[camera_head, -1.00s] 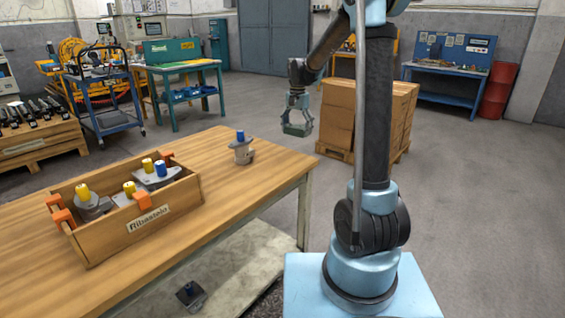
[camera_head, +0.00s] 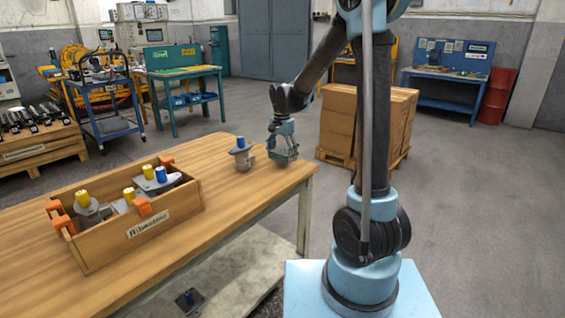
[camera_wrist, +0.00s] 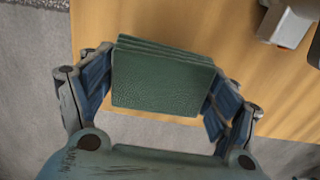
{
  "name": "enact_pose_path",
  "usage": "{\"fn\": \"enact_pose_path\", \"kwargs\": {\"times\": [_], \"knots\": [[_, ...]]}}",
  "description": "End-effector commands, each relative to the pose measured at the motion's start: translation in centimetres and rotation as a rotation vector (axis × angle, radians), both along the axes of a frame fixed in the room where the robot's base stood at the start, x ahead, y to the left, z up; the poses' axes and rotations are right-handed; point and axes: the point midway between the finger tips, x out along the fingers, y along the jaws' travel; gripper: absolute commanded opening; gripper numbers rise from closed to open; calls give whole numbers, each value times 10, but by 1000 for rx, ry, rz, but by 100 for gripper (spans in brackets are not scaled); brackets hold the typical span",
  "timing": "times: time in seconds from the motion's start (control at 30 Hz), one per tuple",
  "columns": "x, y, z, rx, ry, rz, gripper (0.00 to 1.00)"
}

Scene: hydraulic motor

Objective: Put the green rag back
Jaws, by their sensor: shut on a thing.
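The green rag (camera_wrist: 162,80) is a folded, layered square in the wrist view. My gripper (camera_wrist: 158,88) is shut on it, with one finger at its left edge and one at its right. In the head view my gripper (camera_head: 283,150) holds the rag (camera_head: 284,157) over the far right corner of the wooden table (camera_head: 230,205). I cannot tell whether the rag touches the tabletop.
A grey motor part with a blue cap (camera_head: 242,155) stands on the table just left of my gripper. A wooden crate (camera_head: 150,225) with several capped parts is further left. Cardboard boxes (camera_head: 345,125) stand on a pallet behind.

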Motion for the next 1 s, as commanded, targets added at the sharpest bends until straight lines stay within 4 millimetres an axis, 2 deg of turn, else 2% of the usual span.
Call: {"fn": "enact_pose_path", "kwargs": {"times": [0.2,0.6,0.63,0.7,1.0], "knots": [[0,0,-26,0,0,0,51],[0,0,-31,0,0,0,51],[0,0,-31,0,0,0,83],[0,-2,-31,0,0,-1,99],[0,-2,-31,0,0,-1,100]]}}
